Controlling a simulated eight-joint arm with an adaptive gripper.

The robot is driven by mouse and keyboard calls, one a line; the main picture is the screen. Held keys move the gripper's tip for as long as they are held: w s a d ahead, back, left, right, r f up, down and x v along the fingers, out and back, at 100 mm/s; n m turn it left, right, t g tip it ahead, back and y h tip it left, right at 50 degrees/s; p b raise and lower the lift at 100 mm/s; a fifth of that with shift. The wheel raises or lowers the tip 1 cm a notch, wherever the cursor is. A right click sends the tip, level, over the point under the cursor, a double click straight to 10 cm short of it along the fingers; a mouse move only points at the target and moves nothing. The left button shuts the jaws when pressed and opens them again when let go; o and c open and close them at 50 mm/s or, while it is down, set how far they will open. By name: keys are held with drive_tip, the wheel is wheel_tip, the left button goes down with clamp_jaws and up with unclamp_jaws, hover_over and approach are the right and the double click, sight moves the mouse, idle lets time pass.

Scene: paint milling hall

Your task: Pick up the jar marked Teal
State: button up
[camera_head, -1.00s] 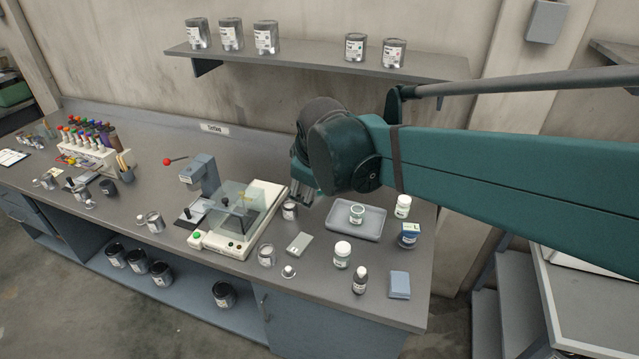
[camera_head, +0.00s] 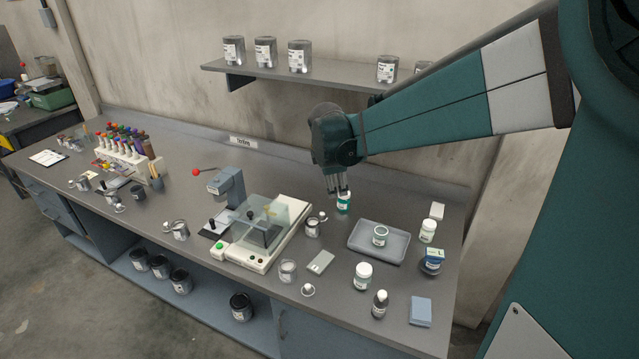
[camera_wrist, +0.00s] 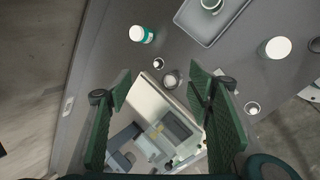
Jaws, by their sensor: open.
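A white-capped jar with a teal label (camera_head: 344,203) stands upright on the bench behind the weighing machine. It also shows in the wrist view (camera_wrist: 141,34), near the top and beyond the fingertips; its lettering is too small to read. My gripper (camera_head: 337,191) is open and empty, above the bench close to this jar. In the wrist view, the two green fingers (camera_wrist: 160,84) are spread apart, and the jar is not between them. Another small jar with a greenish label (camera_head: 380,236) stands in the grey tray (camera_head: 359,246); its name is not legible.
The weighing machine with a clear cover (camera_head: 251,251) stands left of the gripper. White-capped jars (camera_head: 363,276) stand to the right. The wall shelf (camera_head: 300,78) is behind.

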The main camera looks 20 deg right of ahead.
drive_tip(key=w+d+f+n+h, duration=0.1)
drive_tip(key=w+d+f+n, duration=0.4)
drive_tip(key=w+f, duration=0.3)
drive_tip(key=n+g, duration=0.1)
drive_tip(key=n, duration=0.3)
hover_over(341, 201)
drive_tip(key=a, duration=0.1)
wheel_tip(341, 201, down, 10)
drive_tip(key=shift+s+r+h, duration=0.25)
drive_tip(key=shift+s+h, duration=0.15)
drive_tip(key=shift+s, duration=0.05)
drive_tip(key=shift+f, duration=0.1)
drive_tip(key=shift+x, duration=1.15)
drive_tip(key=shift+f, duration=0.15)
drive_tip(key=shift+x, duration=2.5)
drive_tip(key=shift+w, duration=0.1)
drive_tip(key=c, duration=1)
